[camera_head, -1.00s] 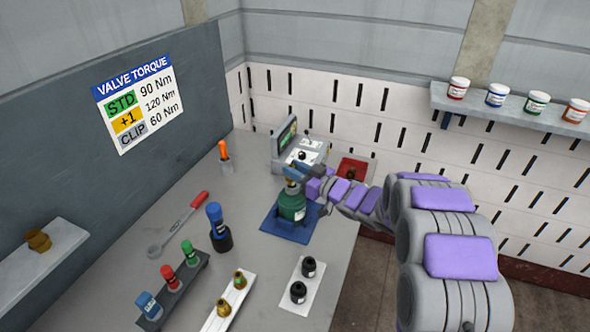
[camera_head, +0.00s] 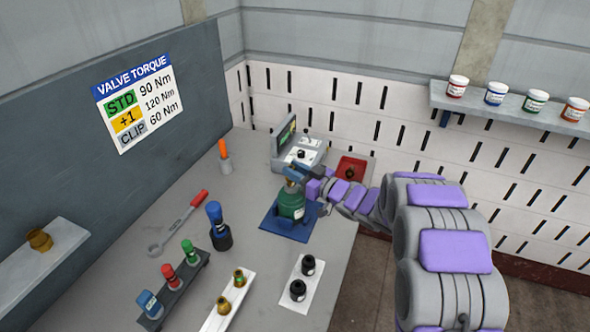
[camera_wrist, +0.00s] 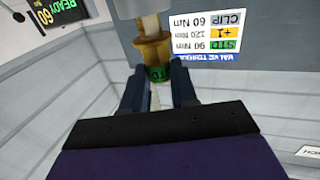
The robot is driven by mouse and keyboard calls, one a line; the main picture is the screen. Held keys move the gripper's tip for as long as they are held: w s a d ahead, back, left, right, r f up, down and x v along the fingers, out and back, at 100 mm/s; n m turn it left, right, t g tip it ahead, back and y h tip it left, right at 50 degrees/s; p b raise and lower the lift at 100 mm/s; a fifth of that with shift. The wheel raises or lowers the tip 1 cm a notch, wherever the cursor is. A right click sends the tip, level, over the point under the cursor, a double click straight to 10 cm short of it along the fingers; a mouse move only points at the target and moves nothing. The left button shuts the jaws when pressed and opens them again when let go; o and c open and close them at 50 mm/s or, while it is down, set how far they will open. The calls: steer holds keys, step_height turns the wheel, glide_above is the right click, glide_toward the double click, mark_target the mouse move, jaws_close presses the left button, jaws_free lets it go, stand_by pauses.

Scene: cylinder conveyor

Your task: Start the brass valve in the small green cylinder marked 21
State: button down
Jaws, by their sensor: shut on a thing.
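The small green cylinder (camera_head: 291,206) stands upright in a blue holder (camera_head: 272,226) on the grey bench. Its number cannot be read. My gripper (camera_head: 293,174) is directly above the cylinder's neck, shut on a brass valve (camera_head: 290,183). In the wrist view the brass valve (camera_wrist: 152,50) with a green band sits at the two dark fingertips of my gripper (camera_wrist: 158,82). A pale stem shows beyond the brass body. The valve looks in line with the neck, but I cannot tell whether its thread is engaged.
Behind the holder stand a device with a screen (camera_head: 288,135) and a red tray (camera_head: 351,169). In front are a white strip with brass valves (camera_head: 215,322) and a white plate with black parts (camera_head: 313,284).

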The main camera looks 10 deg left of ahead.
steer(key=shift+f, duration=0.5)
steer(key=c, duration=0.8)
jaws_free()
steer(key=shift+r+p, duration=2.65)
steer(key=shift+r, duration=0.4)
